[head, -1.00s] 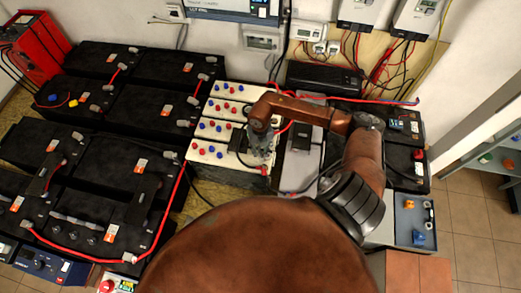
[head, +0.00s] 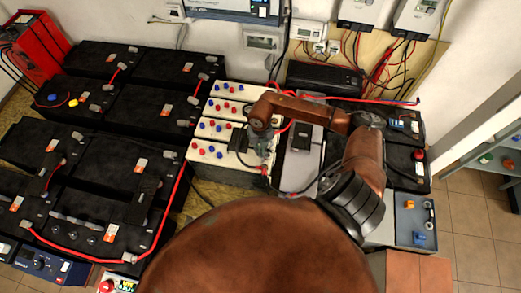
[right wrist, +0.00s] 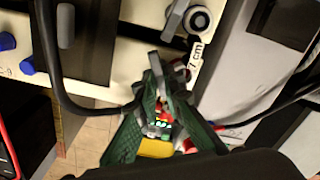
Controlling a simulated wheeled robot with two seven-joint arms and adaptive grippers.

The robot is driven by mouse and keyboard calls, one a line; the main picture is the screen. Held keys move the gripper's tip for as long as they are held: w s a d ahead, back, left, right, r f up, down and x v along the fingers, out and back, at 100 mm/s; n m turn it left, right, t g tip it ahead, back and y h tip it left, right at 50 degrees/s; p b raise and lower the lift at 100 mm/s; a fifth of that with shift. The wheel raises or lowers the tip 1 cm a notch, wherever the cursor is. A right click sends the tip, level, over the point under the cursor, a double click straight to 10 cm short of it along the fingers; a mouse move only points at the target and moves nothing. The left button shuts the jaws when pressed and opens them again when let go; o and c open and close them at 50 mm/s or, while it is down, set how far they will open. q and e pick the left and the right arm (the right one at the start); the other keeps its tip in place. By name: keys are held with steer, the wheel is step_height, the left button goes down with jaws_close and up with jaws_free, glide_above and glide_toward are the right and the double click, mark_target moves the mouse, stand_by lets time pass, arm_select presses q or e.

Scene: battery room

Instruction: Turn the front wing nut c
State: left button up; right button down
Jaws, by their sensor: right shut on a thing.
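White-topped batteries (head: 215,152) with red and blue caps stand in a row at the middle. My right gripper (head: 262,150) is over the right end of the front one, pointing down. In the right wrist view its green fingers (right wrist: 152,105) come together at their tips, shut on a small part there that I take to be the front wing nut c. The fingers hide most of it, so its angle cannot be told. My left gripper is not in view.
A black cable (right wrist: 55,75) loops close beside the fingers. Black batteries (head: 100,165) with red cables fill the left. A grey box (head: 300,165) stands right of the white batteries. A grey tray (head: 408,205) with small parts is at the right.

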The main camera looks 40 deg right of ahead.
steer(key=n+b, duration=0.3)
steer(key=n, duration=0.3)
steer(key=shift+d+f+b, duration=0.1)
steer(key=shift+d+b, duration=0.05)
steer(key=shift+b, duration=0.25)
steer(key=n+b, duration=0.2)
steer(key=n, duration=0.2)
steer(key=shift+w+n+b, duration=0.1)
steer(key=shift+n+b, duration=0.5)
steer(key=shift+n, duration=0.3)
steer(key=c, duration=2)
jaws_free()
steer(key=shift+c, duration=0.2)
steer(key=shift+r, duration=0.3)
step_height(320, 180, up, 12)
steer(key=shift+f, duration=0.15)
steer(key=shift+d, duration=0.1)
